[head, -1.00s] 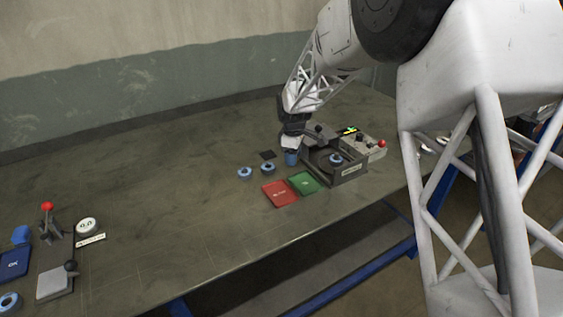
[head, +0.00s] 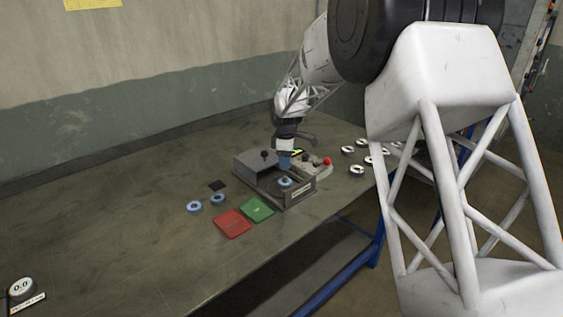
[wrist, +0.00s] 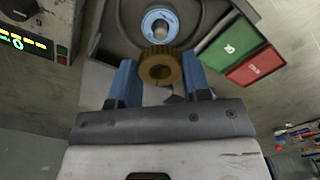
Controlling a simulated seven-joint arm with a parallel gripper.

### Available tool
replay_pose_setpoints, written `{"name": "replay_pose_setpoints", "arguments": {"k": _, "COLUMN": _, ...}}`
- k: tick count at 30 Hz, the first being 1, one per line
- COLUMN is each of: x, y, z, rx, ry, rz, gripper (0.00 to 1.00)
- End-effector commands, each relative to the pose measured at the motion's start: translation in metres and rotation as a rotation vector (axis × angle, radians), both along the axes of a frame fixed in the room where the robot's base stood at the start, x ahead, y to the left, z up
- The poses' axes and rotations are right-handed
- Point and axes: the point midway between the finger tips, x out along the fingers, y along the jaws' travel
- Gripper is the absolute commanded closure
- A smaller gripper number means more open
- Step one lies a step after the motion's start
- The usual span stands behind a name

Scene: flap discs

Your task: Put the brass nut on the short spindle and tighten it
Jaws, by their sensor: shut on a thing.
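My gripper (wrist: 160,80) is shut on the brass nut (wrist: 160,73), a knurled ring held flat between its blue fingers in the wrist view. The short spindle (wrist: 161,29) shows as a pale metal stub in the centre of a blue-rimmed disc (wrist: 149,17). The nut is held off to one side of the spindle, overlapping the disc's edge in the picture. In the head view my gripper (head: 284,163) is over the dark open-topped fixture (head: 297,196), just behind the disc (head: 286,183). The nut is not distinguishable there.
A control box with a red knob (head: 327,161) stands right of the fixture. Green (head: 257,209) and red (head: 232,223) pads lie in front. Two blue discs (head: 194,207) (head: 218,200) lie left. Several white-topped discs (head: 357,169) lie at right. The left table is mostly clear.

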Motion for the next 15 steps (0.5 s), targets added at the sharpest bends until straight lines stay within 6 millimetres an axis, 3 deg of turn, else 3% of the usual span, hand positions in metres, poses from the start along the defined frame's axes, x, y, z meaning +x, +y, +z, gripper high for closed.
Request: {"name": "replay_pose_setpoints", "arguments": {"k": 15, "x": 0.0, "y": 0.0, "z": -0.01, "rx": 0.0, "ry": 0.0, "rz": 0.0, "gripper": 0.83}}
